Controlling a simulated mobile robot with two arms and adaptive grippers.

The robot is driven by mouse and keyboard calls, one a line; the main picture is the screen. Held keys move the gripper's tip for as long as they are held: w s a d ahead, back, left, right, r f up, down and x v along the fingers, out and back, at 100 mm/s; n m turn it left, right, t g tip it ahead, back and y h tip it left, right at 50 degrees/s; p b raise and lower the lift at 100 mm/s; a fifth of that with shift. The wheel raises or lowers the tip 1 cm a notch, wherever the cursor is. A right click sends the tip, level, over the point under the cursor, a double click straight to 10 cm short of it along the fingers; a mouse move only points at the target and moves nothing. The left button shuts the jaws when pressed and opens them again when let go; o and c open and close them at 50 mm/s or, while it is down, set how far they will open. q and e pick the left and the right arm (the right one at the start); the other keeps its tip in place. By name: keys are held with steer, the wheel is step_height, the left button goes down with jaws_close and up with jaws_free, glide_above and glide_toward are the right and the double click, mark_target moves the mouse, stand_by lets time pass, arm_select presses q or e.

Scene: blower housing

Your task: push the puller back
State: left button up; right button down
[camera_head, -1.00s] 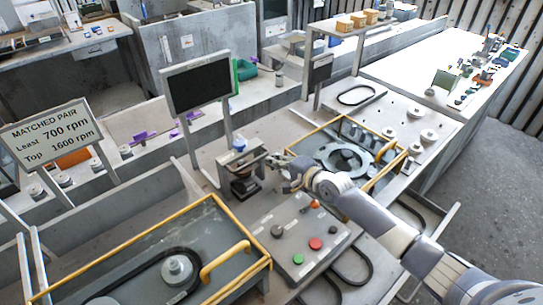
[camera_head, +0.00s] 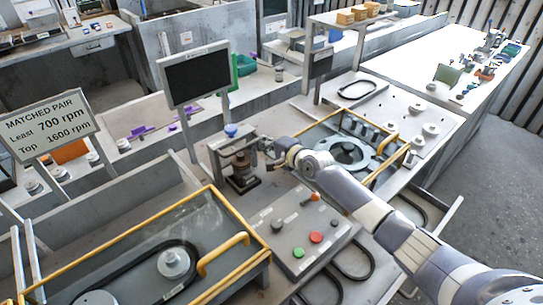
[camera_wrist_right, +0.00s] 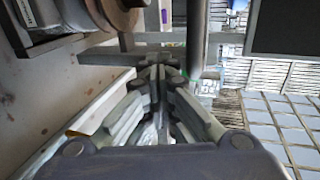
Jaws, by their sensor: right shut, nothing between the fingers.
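The puller (camera_head: 232,143), a grey metal frame with a blue cap on top, stands in front of the dark monitor in the head view. A brown and dark cylindrical part (camera_head: 241,168) sits on a dark base under it. My right gripper (camera_head: 266,147) is at the puller's right side, very close to it; I cannot tell whether they touch. In the right wrist view its fingers (camera_wrist_right: 160,78) are together and empty, with a grey bar just ahead of the tips. A round brownish part (camera_wrist_right: 112,14) shows at the upper left there. My left gripper is not in view.
A control panel (camera_head: 303,238) with red and green buttons and an orange lever lies in front. Yellow-edged trays are at the front left (camera_head: 128,240) and behind my right arm (camera_head: 335,118). The monitor (camera_head: 197,76) stands behind the puller.

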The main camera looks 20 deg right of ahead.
mark_target(246, 129)
steer(key=w+a+b, duration=0.1)
steer(key=w+b, duration=0.1)
steer(key=w+a+b, duration=0.1)
steer(key=w+b, duration=0.1)
steer(key=w, duration=0.1)
steer(key=w+a+b, duration=0.1)
steer(key=w+b, duration=0.1)
steer(key=w, duration=0.1)
steer(key=shift+a+b, duration=0.25)
steer(key=shift+b, duration=0.05)
steer(key=shift+r, duration=0.1)
